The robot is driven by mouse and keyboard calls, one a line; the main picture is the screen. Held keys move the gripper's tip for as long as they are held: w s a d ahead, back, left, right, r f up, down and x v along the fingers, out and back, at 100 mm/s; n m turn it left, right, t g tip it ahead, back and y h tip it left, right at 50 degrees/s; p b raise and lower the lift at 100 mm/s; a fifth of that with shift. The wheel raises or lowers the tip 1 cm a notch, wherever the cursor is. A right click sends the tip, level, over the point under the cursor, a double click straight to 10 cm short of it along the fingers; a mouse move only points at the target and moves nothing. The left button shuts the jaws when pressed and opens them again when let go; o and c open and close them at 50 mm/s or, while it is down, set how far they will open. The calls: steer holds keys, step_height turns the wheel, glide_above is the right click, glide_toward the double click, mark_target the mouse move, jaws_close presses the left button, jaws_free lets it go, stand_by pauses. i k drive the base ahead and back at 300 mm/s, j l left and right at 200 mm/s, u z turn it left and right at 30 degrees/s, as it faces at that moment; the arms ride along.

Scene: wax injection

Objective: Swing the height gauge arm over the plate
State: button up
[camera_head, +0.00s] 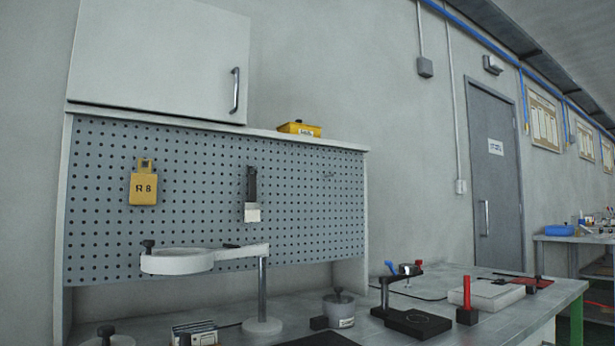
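A small stand that looks like the height gauge is on the bench, right of centre. It has a dark post (385,296) and a short dark arm (397,277) near its top, with blue and red parts around it. The arm points back and to the right. A black square plate (418,323) with a faint round outline lies in front of the stand, to the right of the post's base. The arm's tip appears behind the plate rather than above it, though depth is hard to judge. My gripper is not in view.
A white ring on an arm (178,262) stands on a metal post at the left. A grey pot (339,309), a red upright with black base (467,302) and a pale slab (487,294) sit on the bench (520,318). A pegboard (310,200) rises behind.

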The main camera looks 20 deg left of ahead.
mark_target(413, 270)
steer(key=i+l+u, duration=0.1)
steer(key=i+l, duration=0.2)
steer(key=l, duration=0.15)
steer(key=i+l+u, duration=0.1)
steer(key=i+l, duration=0.2)
steer(key=l, duration=0.15)
